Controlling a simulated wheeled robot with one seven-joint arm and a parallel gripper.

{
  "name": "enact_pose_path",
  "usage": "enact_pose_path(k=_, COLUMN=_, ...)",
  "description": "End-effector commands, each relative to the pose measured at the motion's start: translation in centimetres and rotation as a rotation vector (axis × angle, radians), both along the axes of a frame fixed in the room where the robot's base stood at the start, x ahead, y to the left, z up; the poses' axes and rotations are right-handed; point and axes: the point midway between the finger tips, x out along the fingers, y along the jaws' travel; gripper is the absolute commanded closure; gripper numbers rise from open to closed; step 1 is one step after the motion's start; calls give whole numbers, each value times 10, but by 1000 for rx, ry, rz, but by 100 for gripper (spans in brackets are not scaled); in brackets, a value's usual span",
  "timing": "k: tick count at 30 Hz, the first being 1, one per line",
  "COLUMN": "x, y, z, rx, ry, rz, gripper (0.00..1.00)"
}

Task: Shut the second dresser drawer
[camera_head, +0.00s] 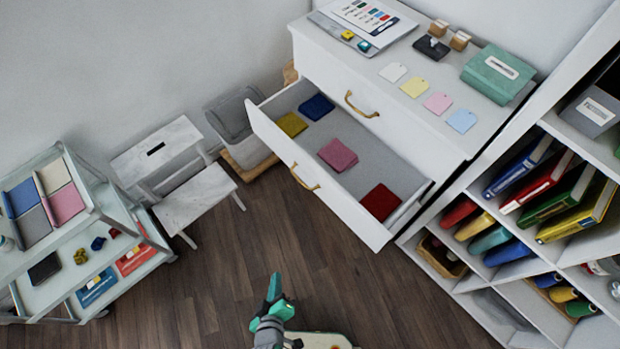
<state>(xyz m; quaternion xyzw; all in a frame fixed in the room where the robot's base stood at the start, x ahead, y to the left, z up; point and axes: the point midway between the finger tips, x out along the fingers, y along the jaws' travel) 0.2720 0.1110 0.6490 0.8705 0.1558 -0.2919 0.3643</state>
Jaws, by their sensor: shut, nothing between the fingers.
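The white dresser (445,130) stands against the back wall, seen from above and tilted in the picture. Its second drawer (318,200) is pulled well out, with a brass handle (304,178) on its front. In the drawer lie folded cloths: olive (291,124), navy (317,107), pink (338,155) and dark red (380,202). The top drawer with its brass handle (361,105) is shut. My gripper (275,284) is green and grey, shut and empty, above the floor in front of the open drawer and apart from it.
A white step stool (190,195) and a grey bin (236,125) stand left of the dresser. A glass cart (75,235) is at the far left. A shelf (480,290) with books and rolled fabrics is at the right. The wooden floor (220,260) before the drawer is clear.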

Motion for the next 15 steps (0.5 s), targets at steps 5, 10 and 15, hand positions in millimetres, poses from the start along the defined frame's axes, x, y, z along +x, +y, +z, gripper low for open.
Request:
enact_pose_path(k=5, x=30, y=27, z=-56, rx=-336, ry=103, rz=198, gripper=100)
enact_pose_path(k=10, x=65, y=36, z=-84, rx=-695, ry=182, rz=363, gripper=100)
enact_pose_path(k=15, x=109, y=32, z=-85, rx=-1084, ry=248, rz=479, gripper=100)
